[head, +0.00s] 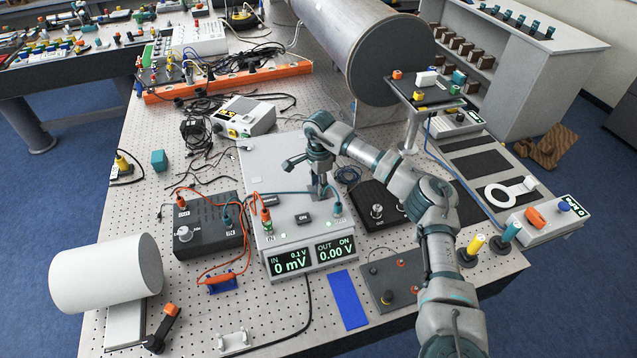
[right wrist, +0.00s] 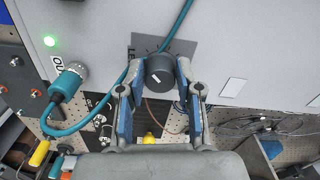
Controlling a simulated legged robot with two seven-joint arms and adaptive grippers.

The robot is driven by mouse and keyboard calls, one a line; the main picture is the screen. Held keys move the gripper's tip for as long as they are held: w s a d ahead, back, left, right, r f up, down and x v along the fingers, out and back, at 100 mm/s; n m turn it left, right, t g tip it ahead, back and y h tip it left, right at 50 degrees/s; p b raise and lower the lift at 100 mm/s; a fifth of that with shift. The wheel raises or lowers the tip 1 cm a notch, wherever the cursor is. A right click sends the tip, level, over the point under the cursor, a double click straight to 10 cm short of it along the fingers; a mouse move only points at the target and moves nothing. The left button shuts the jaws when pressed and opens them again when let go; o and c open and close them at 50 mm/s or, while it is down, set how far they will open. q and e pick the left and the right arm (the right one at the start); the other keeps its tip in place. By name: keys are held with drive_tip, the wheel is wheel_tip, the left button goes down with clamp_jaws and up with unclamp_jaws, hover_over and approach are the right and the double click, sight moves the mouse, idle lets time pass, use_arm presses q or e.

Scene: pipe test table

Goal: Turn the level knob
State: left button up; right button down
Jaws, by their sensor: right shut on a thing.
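A dark round knob (right wrist: 160,72) with a white pointer mark sits on the grey meter box, seen in the right wrist view. Its printed label is mostly hidden by a finger. My right gripper (right wrist: 160,88) is shut on this knob, with one finger on each side. In the head view my right gripper (head: 318,188) reaches down onto the top of the grey box (head: 280,165) and hides the knob. The box's front displays (head: 313,257) read 0 mV for IN and 0.00 V for OUT, with ON shown. My left gripper is not in view.
A teal cable and plug (right wrist: 68,82) run close beside the left finger. A black box with a white knob (head: 185,233) stands left of the grey box. A large grey pipe (head: 365,45) lies behind. A blue strip (head: 349,299) lies in front.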

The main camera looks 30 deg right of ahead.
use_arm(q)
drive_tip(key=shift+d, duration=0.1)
use_arm(e)
drive_tip(key=shift+d, duration=0.3)
drive_tip(key=m+p, duration=0.1)
drive_tip(key=m, duration=0.1)
drive_tip(key=shift+m+p, duration=0.35)
drive_tip(key=shift+m, duration=0.05)
drive_tip(key=m+p, duration=0.1)
drive_tip(key=m, duration=0.2)
drive_tip(key=shift+d+m+p, duration=0.1)
drive_tip(key=shift+m+p, duration=0.2)
drive_tip(key=shift+p, duration=0.05)
drive_tip(key=m+p, duration=0.2)
drive_tip(key=m, duration=0.3)
drive_tip(key=shift+f, duration=0.1)
drive_tip(key=m+p, duration=0.1)
drive_tip(key=m, duration=0.3)
drive_tip(key=shift+s+f+m+p, duration=0.1)
drive_tip(key=shift+m+p, duration=0.25)
drive_tip(key=shift+m, duration=0.05)
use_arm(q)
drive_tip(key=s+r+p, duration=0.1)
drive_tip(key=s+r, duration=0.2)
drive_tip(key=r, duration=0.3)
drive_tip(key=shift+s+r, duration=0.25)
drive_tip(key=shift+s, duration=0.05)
use_arm(e)
drive_tip(key=m, duration=0.4)
drive_tip(key=shift+f, duration=0.15)
